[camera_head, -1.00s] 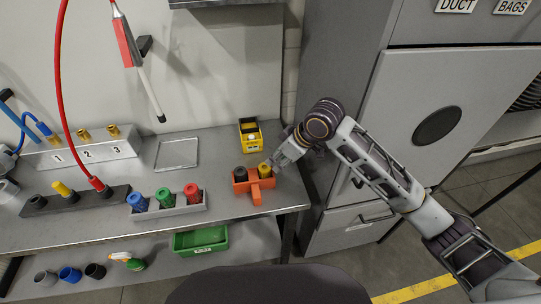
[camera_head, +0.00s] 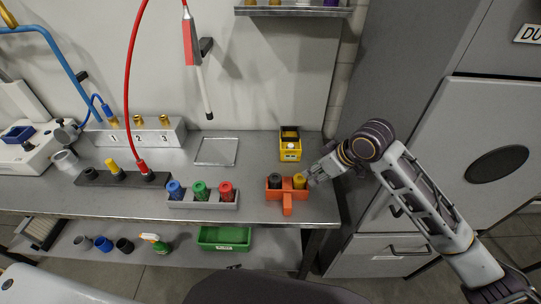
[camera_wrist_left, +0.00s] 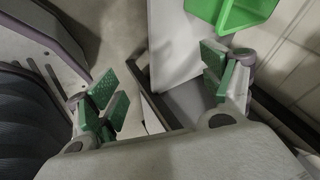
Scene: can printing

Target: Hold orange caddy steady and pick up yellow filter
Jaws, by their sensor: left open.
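The orange caddy (camera_head: 287,196) sits on the metal bench near its right end, its handle pointing to the front. It holds a black filter (camera_head: 275,181) on the left and the yellow filter (camera_head: 299,181) on the right. My right gripper (camera_head: 312,178) is at the caddy's right end, close beside the yellow filter. Its fingers are too small and overlapped to tell whether they grip the caddy. My left gripper (camera_wrist_left: 163,82) shows in the left wrist view, its green-padded fingers wide apart with nothing between them. I cannot make it out in the head view.
A rack (camera_head: 202,204) with blue, green and red filters stands left of the caddy. A yellow box (camera_head: 290,144) is behind it, and an empty tray (camera_head: 215,152) lies back left. A green bin (camera_head: 224,238) is on the lower shelf; a green bin (camera_wrist_left: 240,14) shows in the wrist view.

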